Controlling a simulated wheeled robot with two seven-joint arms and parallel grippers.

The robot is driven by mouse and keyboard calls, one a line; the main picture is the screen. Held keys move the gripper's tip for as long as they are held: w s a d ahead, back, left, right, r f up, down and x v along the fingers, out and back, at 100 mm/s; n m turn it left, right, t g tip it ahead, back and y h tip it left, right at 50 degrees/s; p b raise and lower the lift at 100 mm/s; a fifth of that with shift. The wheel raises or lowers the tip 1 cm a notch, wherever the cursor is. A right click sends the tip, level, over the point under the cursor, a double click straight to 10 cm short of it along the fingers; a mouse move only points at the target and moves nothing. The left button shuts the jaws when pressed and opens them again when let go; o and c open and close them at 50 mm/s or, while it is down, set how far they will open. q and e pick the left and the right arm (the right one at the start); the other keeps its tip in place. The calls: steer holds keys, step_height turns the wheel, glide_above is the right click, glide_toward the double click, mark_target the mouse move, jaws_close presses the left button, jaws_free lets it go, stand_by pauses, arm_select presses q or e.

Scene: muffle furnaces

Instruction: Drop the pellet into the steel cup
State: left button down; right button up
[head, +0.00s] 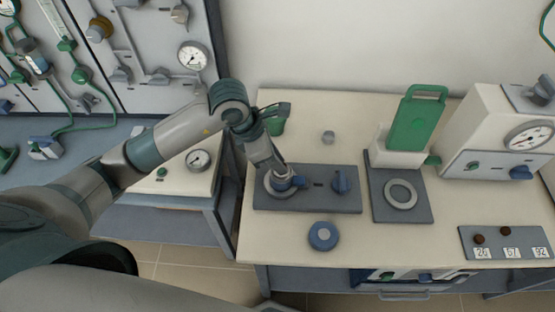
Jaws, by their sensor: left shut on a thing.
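My left gripper (284,177) reaches down over the left part of a dark grey plate on the bench. It is shut on a small blue part (287,184) above a pale ring; the fingers partly hide it, so its full shape is unclear. A small grey metal cylinder (328,137), possibly the steel cup, stands behind the plate, apart from the gripper. Two dark brown round pellets (479,239) (506,229) sit on a numbered grey tray (466,251) at right. No pellet is visible at the gripper. My right gripper is not in view.
A blue knob (341,181) stands on the same plate. A blue disc (323,236) lies in front. To the right are a ringed plate (425,208) with a raised green lid (417,122) and a white gauge box (495,140).

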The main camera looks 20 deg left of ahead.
arm_select(q)
steer(key=shift+f+b, duration=0.1)
steer(key=shift+b, duration=0.25)
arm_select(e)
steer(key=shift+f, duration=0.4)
arm_select(q)
steer(key=c, duration=1.5)
jaws_free()
steer(key=shift+c, duration=0.2)
steer(key=b+v, duration=0.3)
steer(key=v, duration=1.4)
steer(key=shift+b, duration=0.3)
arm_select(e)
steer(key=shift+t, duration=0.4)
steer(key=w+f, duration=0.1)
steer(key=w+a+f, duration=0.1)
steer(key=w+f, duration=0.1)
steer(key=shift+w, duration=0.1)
arm_select(q)
steer(key=shift+s+a, duration=0.1)
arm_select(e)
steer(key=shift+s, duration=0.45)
